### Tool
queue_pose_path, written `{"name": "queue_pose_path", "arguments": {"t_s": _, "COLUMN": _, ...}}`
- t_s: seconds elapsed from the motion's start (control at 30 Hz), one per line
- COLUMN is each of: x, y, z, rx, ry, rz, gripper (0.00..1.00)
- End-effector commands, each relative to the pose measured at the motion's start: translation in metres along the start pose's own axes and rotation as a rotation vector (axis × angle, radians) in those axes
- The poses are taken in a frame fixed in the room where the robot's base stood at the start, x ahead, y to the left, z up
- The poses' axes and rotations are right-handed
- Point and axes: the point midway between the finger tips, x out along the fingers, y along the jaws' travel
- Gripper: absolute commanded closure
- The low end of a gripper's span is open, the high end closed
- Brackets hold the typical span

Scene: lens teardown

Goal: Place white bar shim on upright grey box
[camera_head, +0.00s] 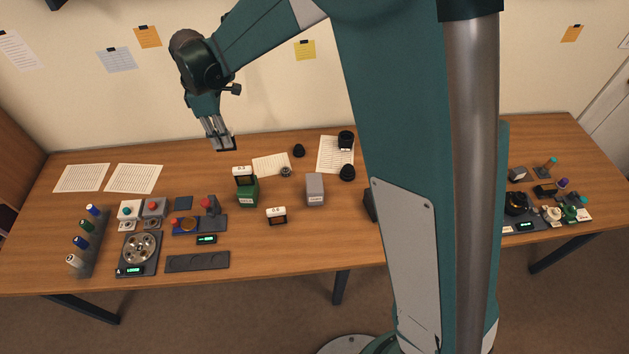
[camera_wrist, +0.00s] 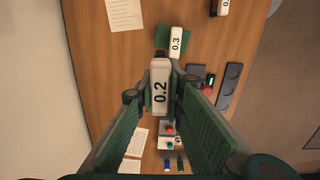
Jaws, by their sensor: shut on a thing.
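My gripper (camera_wrist: 160,98) is shut on a white bar shim marked 0.2 (camera_wrist: 160,75). In the head view my gripper (camera_head: 226,146) is raised above the back left of the table; the held shim is hard to make out there. The upright grey box (camera_head: 315,190) stands mid-table, to the right of and below my gripper in the picture, with nothing on top. It is not seen in the wrist view. Another white bar shim, marked 0.3 (camera_wrist: 176,42), rests on a green box (camera_head: 248,192).
Black lens parts (camera_head: 347,172) and a paper sheet (camera_head: 328,154) lie behind the grey box. A dark slotted tray (camera_head: 197,261), small devices and a rack of bottles (camera_head: 88,240) fill the left. The wood between the green and grey boxes is mostly clear.

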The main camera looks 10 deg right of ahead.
Motion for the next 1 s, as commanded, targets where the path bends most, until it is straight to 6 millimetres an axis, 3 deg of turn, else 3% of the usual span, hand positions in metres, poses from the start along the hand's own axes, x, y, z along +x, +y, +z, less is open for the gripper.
{"name": "queue_pose_path", "arguments": {"t_s": 0.03, "x": -0.002, "y": 0.0, "z": 0.019, "rx": 0.007, "ry": -0.003, "rz": 0.0, "gripper": 1.0}}
{"name": "queue_pose_path", "arguments": {"t_s": 0.2, "x": 0.0, "y": -0.004, "z": 0.076, "rx": 0.015, "ry": -0.012, "rz": -0.001, "gripper": 1.0}}
{"name": "queue_pose_path", "arguments": {"t_s": 0.6, "x": 0.003, "y": -0.031, "z": 0.2, "rx": 0.033, "ry": -0.034, "rz": -0.007, "gripper": 1.0}}
{"name": "queue_pose_path", "arguments": {"t_s": 0.8, "x": 0.005, "y": -0.045, "z": 0.238, "rx": 0.039, "ry": -0.041, "rz": -0.01, "gripper": 1.0}}
{"name": "queue_pose_path", "arguments": {"t_s": 1.0, "x": 0.006, "y": -0.056, "z": 0.265, "rx": 0.042, "ry": -0.046, "rz": -0.013, "gripper": 1.0}}
